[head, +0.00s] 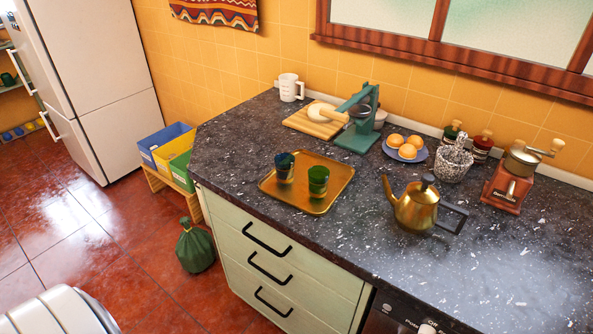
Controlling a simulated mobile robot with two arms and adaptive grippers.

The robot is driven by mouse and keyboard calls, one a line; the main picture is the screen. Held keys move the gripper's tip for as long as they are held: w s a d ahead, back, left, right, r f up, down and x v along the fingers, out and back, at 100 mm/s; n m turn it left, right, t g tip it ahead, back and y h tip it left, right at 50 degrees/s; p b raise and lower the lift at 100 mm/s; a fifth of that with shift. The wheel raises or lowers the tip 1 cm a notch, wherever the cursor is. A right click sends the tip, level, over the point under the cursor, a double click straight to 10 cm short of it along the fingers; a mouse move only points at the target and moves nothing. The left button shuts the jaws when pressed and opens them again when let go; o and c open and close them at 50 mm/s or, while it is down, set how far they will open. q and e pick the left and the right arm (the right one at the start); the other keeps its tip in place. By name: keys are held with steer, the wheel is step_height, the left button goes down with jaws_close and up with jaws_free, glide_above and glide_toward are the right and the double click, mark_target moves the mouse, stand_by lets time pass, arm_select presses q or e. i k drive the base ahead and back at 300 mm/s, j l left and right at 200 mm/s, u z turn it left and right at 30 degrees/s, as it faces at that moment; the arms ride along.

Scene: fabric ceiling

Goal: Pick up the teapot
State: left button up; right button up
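The teapot (415,208) is a gold, gooseneck pot with a dark lid knob. It stands upright on the dark speckled countertop (350,235), right of the middle of the head view. Its thin spout points up and to the left. Its black angular handle (452,217) sticks out to the right. Nothing touches the teapot. Neither of my grippers can be made out in the head view.
A gold tray (335,193) with two dark cups lies left of the teapot. A coffee grinder (510,178) stands right. The front right counter is clear.

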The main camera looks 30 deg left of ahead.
mark_target(413, 217)
steer(key=k+l, duration=0.15)
steer(key=l, duration=0.2)
steer(key=k+l, duration=0.2)
steer(key=l, duration=0.15)
steer(key=k+l+z, duration=0.1)
steer(key=l, duration=0.25)
steer(key=k, duration=0.05)
